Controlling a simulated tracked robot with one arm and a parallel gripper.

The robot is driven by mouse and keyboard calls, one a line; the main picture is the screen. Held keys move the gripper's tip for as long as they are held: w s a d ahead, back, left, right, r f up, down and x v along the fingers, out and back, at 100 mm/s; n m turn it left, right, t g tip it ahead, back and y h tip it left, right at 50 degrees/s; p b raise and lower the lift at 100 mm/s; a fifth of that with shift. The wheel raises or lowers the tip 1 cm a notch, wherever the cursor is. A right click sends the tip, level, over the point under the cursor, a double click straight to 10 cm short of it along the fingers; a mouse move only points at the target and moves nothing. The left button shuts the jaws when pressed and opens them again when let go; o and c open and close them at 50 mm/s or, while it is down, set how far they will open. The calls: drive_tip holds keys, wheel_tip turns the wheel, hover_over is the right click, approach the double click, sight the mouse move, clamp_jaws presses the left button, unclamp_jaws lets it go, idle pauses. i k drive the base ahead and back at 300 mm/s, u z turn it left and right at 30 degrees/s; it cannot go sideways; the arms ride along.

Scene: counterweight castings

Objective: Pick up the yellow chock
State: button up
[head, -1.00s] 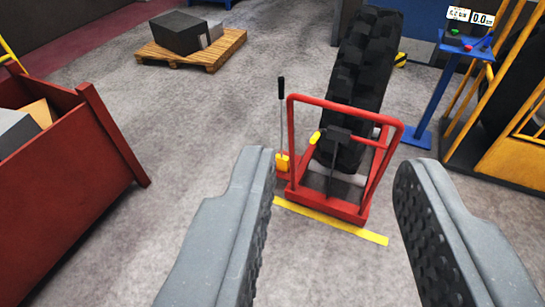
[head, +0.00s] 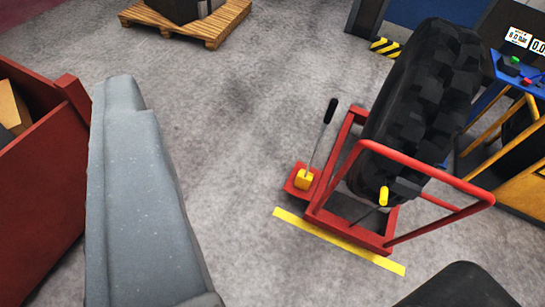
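My gripper (head: 292,178) is open and empty. Its large grey left finger stands at the left, and only a dark tip of the right finger shows at the bottom right. A yellow-and-black striped piece (head: 385,47) lies on the floor farther back. Neither is touched.
A big black tyre (head: 425,95) stands in the dolly, leaning right. A yellow strip (head: 335,240) lies before it. A red bin (head: 40,180) stands at left, a wooden pallet (head: 190,28) at the back, a blue stand (head: 490,95) at right. The middle floor is clear.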

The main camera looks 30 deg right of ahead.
sight(302, 181)
drive_tip(key=z, duration=0.15)
drive_tip(key=i, duration=1.45)
drive_tip(key=z, duration=1.1)
drive_tip(key=i, duration=0.7)
drive_tip(key=z, duration=0.5)
